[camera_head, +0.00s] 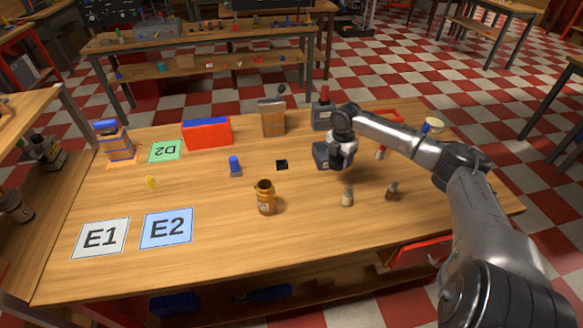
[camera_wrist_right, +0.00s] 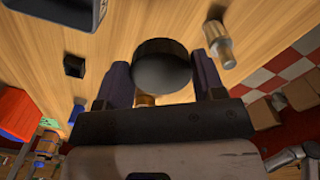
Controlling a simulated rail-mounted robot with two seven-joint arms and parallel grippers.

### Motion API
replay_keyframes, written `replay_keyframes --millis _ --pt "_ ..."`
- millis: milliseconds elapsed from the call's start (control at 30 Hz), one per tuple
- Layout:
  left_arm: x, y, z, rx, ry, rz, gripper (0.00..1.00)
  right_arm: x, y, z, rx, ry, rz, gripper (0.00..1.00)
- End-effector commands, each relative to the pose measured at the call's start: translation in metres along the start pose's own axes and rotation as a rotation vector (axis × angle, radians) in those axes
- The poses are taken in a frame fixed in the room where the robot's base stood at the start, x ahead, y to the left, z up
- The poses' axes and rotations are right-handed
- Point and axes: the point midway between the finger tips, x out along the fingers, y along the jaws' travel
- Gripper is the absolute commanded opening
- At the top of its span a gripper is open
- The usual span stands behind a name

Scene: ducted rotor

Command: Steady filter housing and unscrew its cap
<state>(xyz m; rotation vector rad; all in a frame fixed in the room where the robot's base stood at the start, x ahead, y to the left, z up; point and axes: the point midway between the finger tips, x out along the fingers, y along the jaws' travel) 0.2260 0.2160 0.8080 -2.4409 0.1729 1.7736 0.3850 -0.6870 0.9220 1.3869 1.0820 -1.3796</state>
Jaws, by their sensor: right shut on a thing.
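My right gripper (camera_head: 342,160) is over the right middle of the table, beside a dark grey box (camera_head: 321,156). In the right wrist view its two fingers are shut on a round black cap (camera_wrist_right: 162,64). A small amber patch shows just below the cap there; I cannot tell what it belongs to. An amber jar-like housing (camera_head: 266,199) stands upright on the table, left of and nearer than the gripper. Its top looks dark and open, and the gripper is apart from it. My left gripper is not in view.
Two small bottles (camera_head: 347,198) (camera_head: 391,190) stand near the right front. A blue piece (camera_head: 235,167) and a black square (camera_head: 282,165) lie mid-table. A red box (camera_head: 207,133) stands behind. Bare wood lies around the E1 (camera_head: 101,238) and E2 (camera_head: 166,229) mats.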

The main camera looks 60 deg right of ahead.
Motion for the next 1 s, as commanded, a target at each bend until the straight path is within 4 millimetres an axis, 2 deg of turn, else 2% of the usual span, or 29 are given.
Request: replay_keyframes --millis 267,800,1000 --pt "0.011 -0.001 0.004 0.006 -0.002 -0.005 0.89 0.014 0.023 -0.006 -0.006 0.006 0.005 0.34" --pt "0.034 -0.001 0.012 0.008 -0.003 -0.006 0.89 0.056 0.088 -0.024 -0.005 0.005 0.002 0.34" --pt "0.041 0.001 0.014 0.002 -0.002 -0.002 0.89 0.067 0.105 -0.028 -0.005 0.004 0.001 0.34"
